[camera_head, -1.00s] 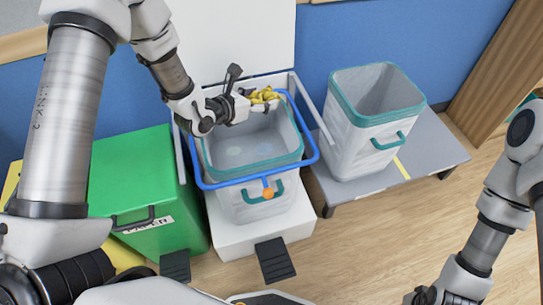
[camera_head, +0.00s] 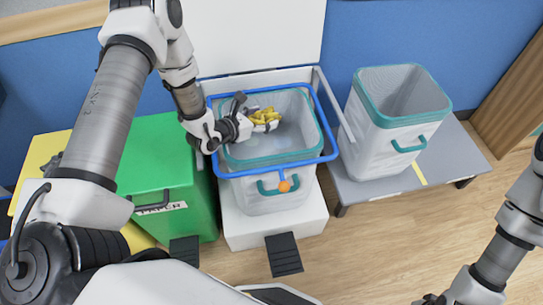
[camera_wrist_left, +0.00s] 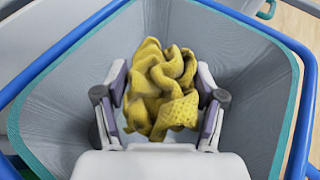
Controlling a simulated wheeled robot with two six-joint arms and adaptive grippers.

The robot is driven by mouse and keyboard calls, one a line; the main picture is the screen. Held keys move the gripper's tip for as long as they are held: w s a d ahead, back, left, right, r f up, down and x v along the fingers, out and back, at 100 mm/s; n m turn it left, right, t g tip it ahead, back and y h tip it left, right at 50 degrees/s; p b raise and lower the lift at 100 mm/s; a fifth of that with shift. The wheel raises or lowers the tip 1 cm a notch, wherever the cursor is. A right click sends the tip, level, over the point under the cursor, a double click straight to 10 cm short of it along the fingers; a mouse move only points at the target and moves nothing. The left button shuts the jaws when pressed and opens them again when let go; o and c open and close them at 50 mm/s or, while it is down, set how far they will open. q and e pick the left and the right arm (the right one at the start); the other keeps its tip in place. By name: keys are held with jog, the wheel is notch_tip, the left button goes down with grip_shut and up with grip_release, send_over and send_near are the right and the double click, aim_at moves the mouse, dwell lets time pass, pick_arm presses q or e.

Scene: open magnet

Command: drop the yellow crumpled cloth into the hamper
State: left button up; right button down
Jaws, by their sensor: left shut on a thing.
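The yellow crumpled cloth (camera_head: 265,115) is held between the fingers of my left gripper (camera_head: 257,122). In the left wrist view the cloth (camera_wrist_left: 160,88) is pinched between both fingers of the left gripper (camera_wrist_left: 160,108), with the grey inside of a bin around and below it. This bin, a hamper with a teal rim and blue frame (camera_head: 268,165), stands open on a white base. The gripper and cloth are over its opening, toward the left and back. My right arm shows at the lower right; its gripper (camera_head: 432,300) is mostly cut off by the bottom edge.
A second open white bin with a teal rim (camera_head: 385,140) stands on a grey bench (camera_head: 440,165) at the right. A green box labelled paper (camera_head: 160,170) stands at the left. A white raised lid (camera_head: 262,35) is behind the hamper. Black pedals (camera_head: 284,255) are in front.

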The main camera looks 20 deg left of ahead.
pick_arm(q)
jog(key=shift+r, duration=0.1)
jog(key=o, duration=0.8)
jog(key=v, duration=1.2)
